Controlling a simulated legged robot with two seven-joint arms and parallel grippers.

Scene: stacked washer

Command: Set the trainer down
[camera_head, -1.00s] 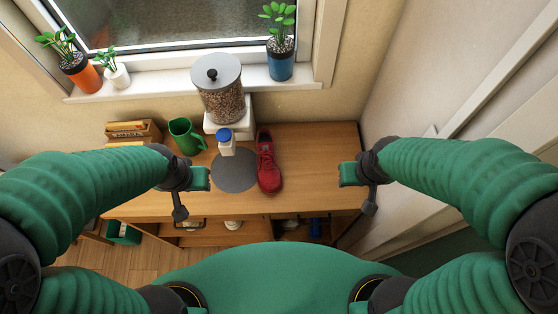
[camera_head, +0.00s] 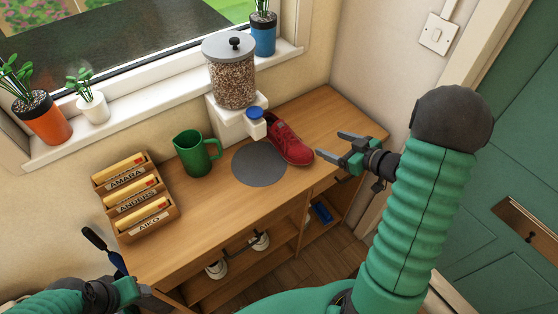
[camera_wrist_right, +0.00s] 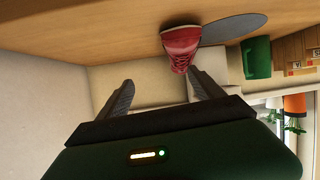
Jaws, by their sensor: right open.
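The red trainer (camera_head: 289,140) stands on the wooden desk (camera_head: 225,213), beside the dark grey round mat (camera_head: 259,166). In the right wrist view the trainer (camera_wrist_right: 180,47) shows toe-on beyond the spread, empty jaws (camera_wrist_right: 165,92). My left gripper (camera_head: 142,291) is low at the left, near the desk's front; its jaws cannot be made out.
A jar of brown pieces (camera_head: 230,80) stands on a white block (camera_head: 226,115) behind the mat. A green jug (camera_head: 192,155) and a labelled letter rack (camera_head: 137,197) stand to the left. A wall (camera_head: 375,60) bounds the right side. The desk's right end is clear.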

